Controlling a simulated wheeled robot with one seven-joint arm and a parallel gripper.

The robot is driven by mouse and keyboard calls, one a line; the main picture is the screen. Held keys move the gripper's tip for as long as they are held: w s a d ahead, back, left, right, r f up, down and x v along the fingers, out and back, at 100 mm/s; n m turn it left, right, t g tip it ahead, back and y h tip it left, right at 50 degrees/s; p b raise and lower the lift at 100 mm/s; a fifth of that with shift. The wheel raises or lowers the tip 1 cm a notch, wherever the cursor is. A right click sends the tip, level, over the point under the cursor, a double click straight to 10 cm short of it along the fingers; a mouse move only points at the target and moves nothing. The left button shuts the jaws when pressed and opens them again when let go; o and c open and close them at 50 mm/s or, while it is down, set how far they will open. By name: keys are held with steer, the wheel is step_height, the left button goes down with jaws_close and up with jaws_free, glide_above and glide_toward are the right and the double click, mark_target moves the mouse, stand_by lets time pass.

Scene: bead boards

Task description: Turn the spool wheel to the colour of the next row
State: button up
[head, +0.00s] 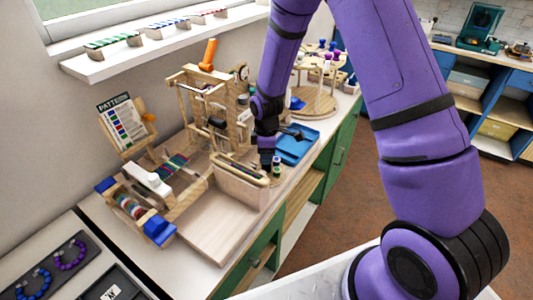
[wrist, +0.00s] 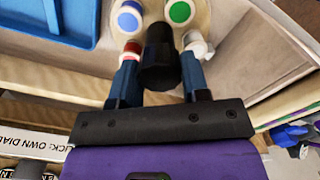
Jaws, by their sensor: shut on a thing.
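The spool wheel (wrist: 153,10) is a pale disc with coloured round spools in the wrist view. I see a blue spool (wrist: 128,18), a green spool (wrist: 180,12), a red spool (wrist: 131,47) and a white spool (wrist: 197,46). A black knob (wrist: 160,62) stands between my gripper's two blue fingers, which are shut on it. In the head view my gripper (head: 268,158) points down beside the wooden bead machine. A small green-banded spool (head: 277,167) shows beside it. The rest of the wheel is hidden there. The pattern card (head: 122,120) has coloured rows, too small to read.
A blue tray (head: 297,147) lies just right of my gripper. A wooden loom frame (head: 205,95) stands behind it. A round stand with coloured pegs (head: 312,104) is farther back. A wooden bin (head: 215,235) fills the counter's front.

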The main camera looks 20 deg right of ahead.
steer(key=m, duration=0.4)
steer(key=shift+m, duration=0.3)
steer(key=m, duration=0.3)
steer(key=shift+m, duration=0.3)
steer(key=m, duration=0.4)
steer(key=shift+m, duration=0.3)
steer(key=m, duration=0.3)
steer(key=shift+m, duration=0.3)
steer(key=m, duration=1.1)
steer(key=shift+m, duration=2.1)
